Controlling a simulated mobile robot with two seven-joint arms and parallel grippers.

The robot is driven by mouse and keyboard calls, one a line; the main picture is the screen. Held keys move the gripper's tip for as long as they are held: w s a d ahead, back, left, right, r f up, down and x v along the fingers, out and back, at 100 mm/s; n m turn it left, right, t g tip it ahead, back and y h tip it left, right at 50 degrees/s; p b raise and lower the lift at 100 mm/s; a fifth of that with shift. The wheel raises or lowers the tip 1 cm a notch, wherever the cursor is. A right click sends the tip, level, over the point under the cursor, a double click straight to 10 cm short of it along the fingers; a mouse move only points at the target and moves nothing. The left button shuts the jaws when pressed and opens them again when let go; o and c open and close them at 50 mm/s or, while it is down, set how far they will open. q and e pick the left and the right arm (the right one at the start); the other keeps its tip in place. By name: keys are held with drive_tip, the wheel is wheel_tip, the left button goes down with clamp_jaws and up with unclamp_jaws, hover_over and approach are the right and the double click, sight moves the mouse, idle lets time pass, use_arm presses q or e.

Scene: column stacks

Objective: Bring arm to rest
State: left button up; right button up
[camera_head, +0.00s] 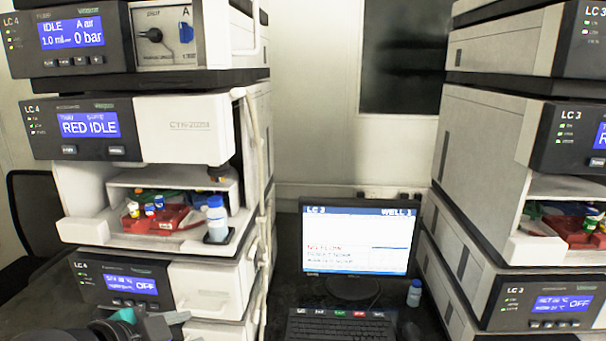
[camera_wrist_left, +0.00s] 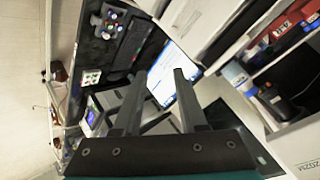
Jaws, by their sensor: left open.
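My left gripper (camera_wrist_left: 158,92) is open in the left wrist view, with its two dark fingers apart and nothing between them. My left arm (camera_head: 118,329) shows only in part at the bottom left of the head view, in front of the lower LC 4 module (camera_head: 128,288). My right gripper is in neither view.
The LC 4 stack (camera_head: 205,275) stands left; its open bay holds a red tray (camera_head: 155,219) and a blue-capped bottle (camera_head: 217,218). The LC 3 stack (camera_head: 468,215) stands right. Between them are a monitor (camera_head: 357,238), keyboard (camera_head: 338,327) and small bottle (camera_head: 414,293).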

use_arm(q)
drive_tip(key=s+d+f+n+g+y, duration=0.25)
drive_tip(key=s+f+n+g, duration=0.6)
drive_tip(key=s+f, duration=1.1)
wheel_tip(320, 180, down, 24)
drive_tip(key=n+b, duration=0.2)
drive_tip(key=b, duration=0.3)
drive_tip(key=s+a+f+b, duration=0.1)
drive_tip(key=s+f+b, duration=0.1)
drive_tip(key=s+f, duration=0.6)
drive_tip(key=s+a+f+b, duration=0.2)
drive_tip(key=s+f, duration=0.7)
drive_tip(key=f, duration=0.3)
drive_tip(key=shift+a+f+m+b, duration=0.25)
drive_tip(key=shift+f+m+b, duration=0.05)
drive_tip(key=shift+f+m, duration=0.05)
drive_tip(key=shift+g+y, duration=0.25)
drive_tip(key=shift+c, duration=0.3)
